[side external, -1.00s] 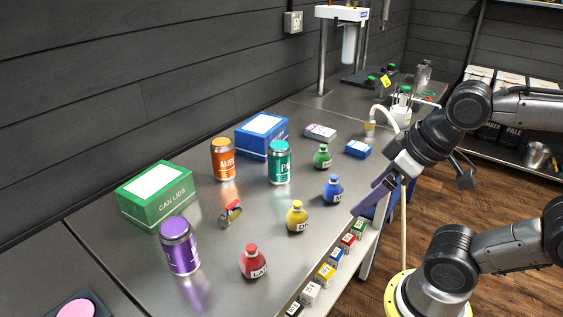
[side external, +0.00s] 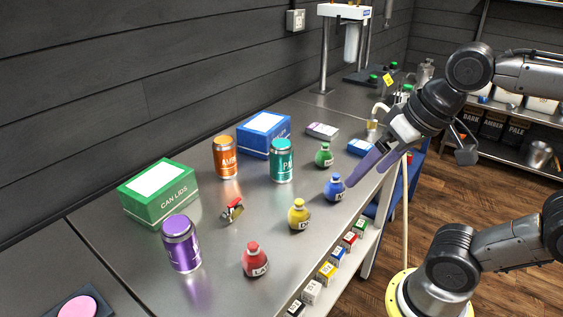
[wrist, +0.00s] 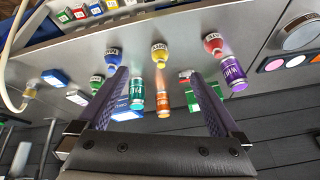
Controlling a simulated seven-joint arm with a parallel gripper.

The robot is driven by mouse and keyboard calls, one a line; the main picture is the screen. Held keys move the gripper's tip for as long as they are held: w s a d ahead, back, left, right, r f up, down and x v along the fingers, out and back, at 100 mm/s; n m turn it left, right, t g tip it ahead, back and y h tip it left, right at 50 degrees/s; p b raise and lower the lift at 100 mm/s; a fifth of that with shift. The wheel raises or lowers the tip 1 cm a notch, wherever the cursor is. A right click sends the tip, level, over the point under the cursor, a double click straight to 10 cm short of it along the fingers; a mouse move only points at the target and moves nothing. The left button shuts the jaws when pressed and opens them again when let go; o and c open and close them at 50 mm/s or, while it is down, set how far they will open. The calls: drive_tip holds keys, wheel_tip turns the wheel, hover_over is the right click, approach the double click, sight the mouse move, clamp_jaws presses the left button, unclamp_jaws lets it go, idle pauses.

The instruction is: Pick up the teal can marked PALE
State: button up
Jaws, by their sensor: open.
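The teal can (side external: 281,161) stands upright on the steel counter, with the letters "PA" showing in the side view. In the wrist view the teal can (wrist: 137,94) appears between my fingers, beyond their tips, nearer the left finger. My gripper (side external: 356,177) is open and empty. In the side view it is over the counter's right edge, close to the blue flask (side external: 334,188) and well apart from the can. The wrist view shows both purple fingers of my gripper (wrist: 160,80) spread wide.
An orange can (side external: 226,158) and blue box (side external: 264,135) stand near the teal can. Green (side external: 324,155), yellow (side external: 299,214) and red (side external: 255,260) flasks line the front.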

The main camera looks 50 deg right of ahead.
drive_tip(key=w+d+r+m+g, duration=0.2)
drive_tip(key=w+r+m, duration=0.3)
drive_tip(key=w+r, duration=0.4)
drive_tip(key=m+g, duration=0.3)
drive_tip(key=m, duration=0.2)
hover_over(280, 143)
drive_tip(key=a, duration=0.1)
wheel_tip(280, 143, down, 9)
drive_tip(key=f, duration=1)
drive_tip(key=shift+d+f, duration=0.2)
drive_tip(key=shift+d, duration=0.2)
drive_tip(key=shift+s+d+f, duration=0.1)
drive_tip(key=shift+f, duration=1.35)
drive_tip(key=shift+d+f, duration=0.1)
drive_tip(key=shift+f, duration=1.35)
drive_tip(key=shift+c, duration=0.2)
drive_tip(key=shift+r, duration=0.1)
clamp_jaws()
